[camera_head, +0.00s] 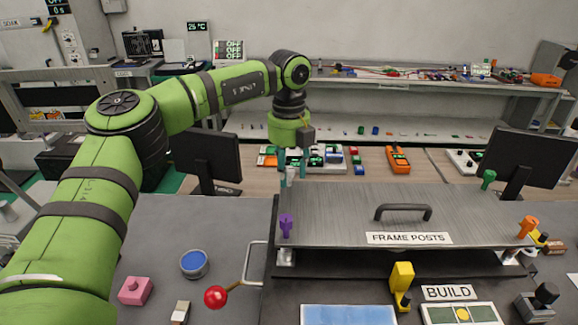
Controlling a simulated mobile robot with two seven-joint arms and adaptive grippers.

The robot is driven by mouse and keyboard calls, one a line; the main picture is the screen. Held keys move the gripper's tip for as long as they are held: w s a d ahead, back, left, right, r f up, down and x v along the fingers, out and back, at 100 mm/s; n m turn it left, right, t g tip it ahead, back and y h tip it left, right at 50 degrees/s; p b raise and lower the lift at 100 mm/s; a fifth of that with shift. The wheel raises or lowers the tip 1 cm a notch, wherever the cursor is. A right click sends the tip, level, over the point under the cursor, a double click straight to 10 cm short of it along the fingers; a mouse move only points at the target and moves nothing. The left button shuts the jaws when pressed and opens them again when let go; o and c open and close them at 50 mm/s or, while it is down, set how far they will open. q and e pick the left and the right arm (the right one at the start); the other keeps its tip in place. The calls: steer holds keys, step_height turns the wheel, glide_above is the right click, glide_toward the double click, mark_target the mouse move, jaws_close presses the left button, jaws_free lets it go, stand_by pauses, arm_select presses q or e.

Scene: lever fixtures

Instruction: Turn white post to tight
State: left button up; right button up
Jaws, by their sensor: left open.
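The frame plate (340,215), labelled FRAME POSTS, is a flat grey panel with a black handle (403,212). A purple post (286,225) stands at its front left corner, a green post (488,178) at its back right, and an orange post (527,226) at its front right. My left gripper (291,175) points down, open, at the plate's back left corner. A small pale shape at the fingertips may be the white post, but the fingers hide most of it. I cannot tell whether they touch it. My right gripper is not in view.
A red-knobbed lever (215,297), a blue-topped round container (194,263) and a pink block (135,291) are left of the plate. A yellow lever (402,276) and a BUILD sign (449,293) stand in front. Monitors (207,158) (528,157) flank the plate behind.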

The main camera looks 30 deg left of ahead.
arm_select(q)
steer(key=shift+f, duration=0.25)
jaws_close()
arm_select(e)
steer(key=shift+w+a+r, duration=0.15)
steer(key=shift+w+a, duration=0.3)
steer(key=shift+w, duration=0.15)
